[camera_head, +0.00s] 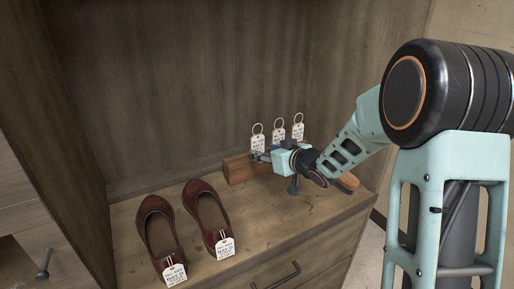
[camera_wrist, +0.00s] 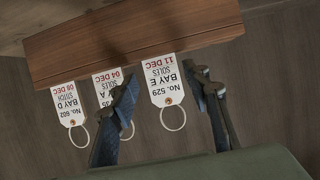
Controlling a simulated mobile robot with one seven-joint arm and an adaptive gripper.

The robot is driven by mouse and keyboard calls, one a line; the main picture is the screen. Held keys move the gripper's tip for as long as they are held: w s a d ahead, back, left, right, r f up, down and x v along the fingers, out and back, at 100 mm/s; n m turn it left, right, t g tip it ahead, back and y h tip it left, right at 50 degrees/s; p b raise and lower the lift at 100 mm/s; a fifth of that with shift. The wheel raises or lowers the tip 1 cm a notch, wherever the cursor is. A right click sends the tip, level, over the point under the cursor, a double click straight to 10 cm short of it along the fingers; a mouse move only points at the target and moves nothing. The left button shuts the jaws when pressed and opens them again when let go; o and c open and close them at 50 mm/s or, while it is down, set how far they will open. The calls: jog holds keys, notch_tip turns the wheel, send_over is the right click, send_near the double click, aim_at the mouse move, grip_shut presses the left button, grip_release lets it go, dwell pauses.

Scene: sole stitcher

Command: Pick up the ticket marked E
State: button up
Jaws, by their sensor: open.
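The ticket marked E (camera_wrist: 167,82) is a white card reading "No. 529, BAY E, SOLES, 11 DEC", with a ring on its end. It stands in a wooden block (camera_wrist: 150,38) and shows upside down in the wrist view. In the head view it appears to be the leftmost ticket (camera_head: 257,142). My gripper (camera_wrist: 163,84) is open, its fingers on either side of ticket E. The head view shows my gripper (camera_head: 259,157) low in front of the block (camera_head: 238,169). I cannot tell whether the fingers touch the card.
Ticket A (camera_wrist: 106,80) stands beside E, partly hidden by one finger. Ticket D (camera_wrist: 69,104) is farther along the block. Two dark red shoes (camera_head: 158,232) (camera_head: 206,208) with tags stand left on the wooden top. A brown object (camera_head: 348,183) lies by my wrist.

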aim_at(258, 147)
jog(key=x, duration=0.3)
jog(key=b+x, duration=0.1)
jog(key=x, duration=0.1)
jog(key=shift+w+a+r, duration=0.25)
jog(key=shift+a, duration=0.05)
jog(key=shift+c, duration=0.5)
jog(key=c, duration=0.5)
